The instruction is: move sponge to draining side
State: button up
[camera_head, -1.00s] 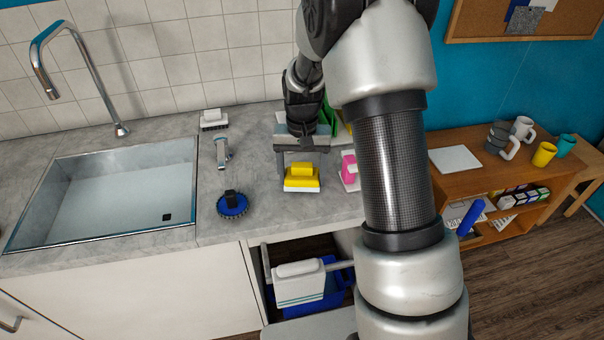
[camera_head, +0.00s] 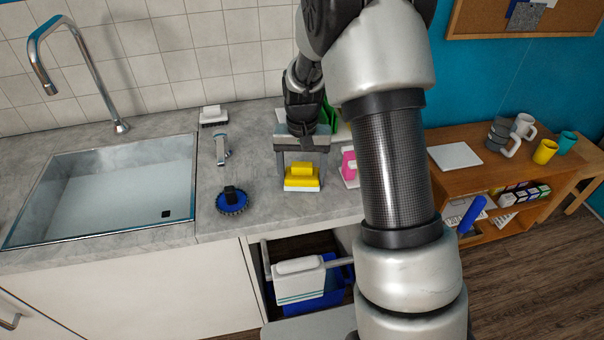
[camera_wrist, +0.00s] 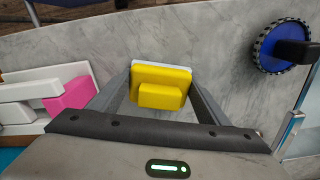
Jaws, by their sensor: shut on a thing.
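The sponge (camera_head: 302,179) is a yellow block with a raised yellow grip on top and a pale layer beneath. It sits at the counter, right of the blue round brush. My gripper (camera_head: 301,170) points down over it, with one finger on each side, and is shut on it. In the wrist view the sponge (camera_wrist: 161,86) lies between the two finger ends. Whether its underside touches the counter is hard to tell. The sink (camera_head: 110,190) is at the left, with a small black drain in its floor.
The blue round brush (camera_head: 232,200) lies between sink and sponge. A pink-and-white item (camera_head: 349,167) is close on the right. A tall faucet (camera_head: 85,75) rises behind the sink.

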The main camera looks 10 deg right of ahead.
jog(key=shift+f, duration=0.15)
jog(key=o, duration=1.4)
jog(key=shift+c, duration=0.2)
jog(key=shift+r+p, duration=3.05)
jog(key=shift+r, duration=1.5)
